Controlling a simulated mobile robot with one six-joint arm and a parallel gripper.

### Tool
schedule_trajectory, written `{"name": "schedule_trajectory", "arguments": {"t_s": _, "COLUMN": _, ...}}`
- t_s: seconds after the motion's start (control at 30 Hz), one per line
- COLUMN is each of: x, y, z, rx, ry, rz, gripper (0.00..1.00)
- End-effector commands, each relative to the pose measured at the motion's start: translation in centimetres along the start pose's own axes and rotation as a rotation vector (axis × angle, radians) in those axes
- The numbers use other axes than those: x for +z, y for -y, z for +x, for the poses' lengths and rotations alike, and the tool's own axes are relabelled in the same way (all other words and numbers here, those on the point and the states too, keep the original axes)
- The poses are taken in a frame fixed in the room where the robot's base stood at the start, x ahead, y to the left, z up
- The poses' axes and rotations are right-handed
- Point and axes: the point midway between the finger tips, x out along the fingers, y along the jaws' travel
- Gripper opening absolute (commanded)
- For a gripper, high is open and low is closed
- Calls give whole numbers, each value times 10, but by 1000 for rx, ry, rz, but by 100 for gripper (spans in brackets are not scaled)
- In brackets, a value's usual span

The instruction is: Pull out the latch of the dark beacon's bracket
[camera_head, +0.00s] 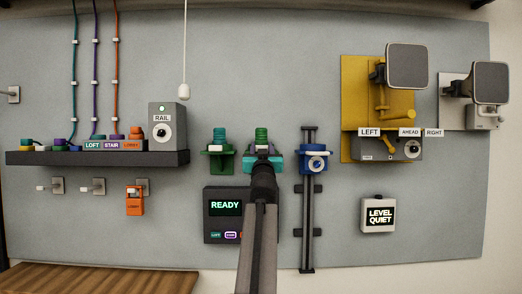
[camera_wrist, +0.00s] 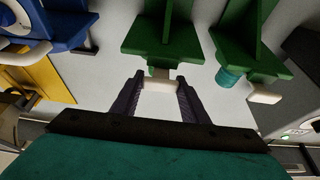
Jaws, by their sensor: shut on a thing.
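Two green brackets stand side by side on the grey wall panel in the head view, a left one (camera_head: 222,163) and a middle one (camera_head: 249,150). The left holds a teal-green beacon (camera_head: 218,134); the middle holds a green beacon (camera_head: 261,134). I cannot tell which is the dark one. My gripper (camera_wrist: 158,92) is at the middle bracket (camera_wrist: 163,40), its fingers shut on that bracket's white latch (camera_wrist: 158,84). The latch sits at the bracket's edge. My gripper's body covers the lower part of this bracket in the head view. The left bracket's white latch (camera_wrist: 264,97) shows free in the wrist view.
A blue bracket (camera_head: 315,165) on a dark vertical rail (camera_head: 309,220) stands close right. A dark READY panel (camera_head: 222,230) is below. A dark shelf (camera_head: 100,158) with the RAIL box (camera_head: 168,115) is left. A yellow panel (camera_head: 360,75) with a speaker (camera_head: 407,66) is right.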

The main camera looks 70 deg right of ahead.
Motion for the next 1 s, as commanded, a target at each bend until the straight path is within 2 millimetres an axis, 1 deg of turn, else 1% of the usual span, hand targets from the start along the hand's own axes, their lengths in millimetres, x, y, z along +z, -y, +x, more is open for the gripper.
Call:
{"name": "schedule_trajectory", "arguments": {"t_s": 0.03, "x": -1, "y": -3, "z": -6, "rx": 4, "ry": -1, "rz": -4, "gripper": 0}}
{"name": "schedule_trajectory", "arguments": {"t_s": 0.17, "x": -4, "y": -3, "z": -15, "rx": 5, "ry": -1, "rz": -5, "gripper": 0}}
{"name": "schedule_trajectory", "arguments": {"t_s": 0.47, "x": -5, "y": -4, "z": -17, "rx": 5, "ry": 0, "rz": -6, "gripper": 0}}
{"name": "schedule_trajectory", "arguments": {"t_s": 0.5, "x": -5, "y": -4, "z": -17, "rx": 5, "ry": 1, "rz": -6, "gripper": 44}}
{"name": "schedule_trajectory", "arguments": {"t_s": 0.6, "x": -5, "y": -4, "z": -17, "rx": 5, "ry": 1, "rz": -5, "gripper": 59}}
{"name": "schedule_trajectory", "arguments": {"t_s": 1.0, "x": -6, "y": -1, "z": -18, "rx": 2, "ry": 0, "rz": -2, "gripper": 59}}
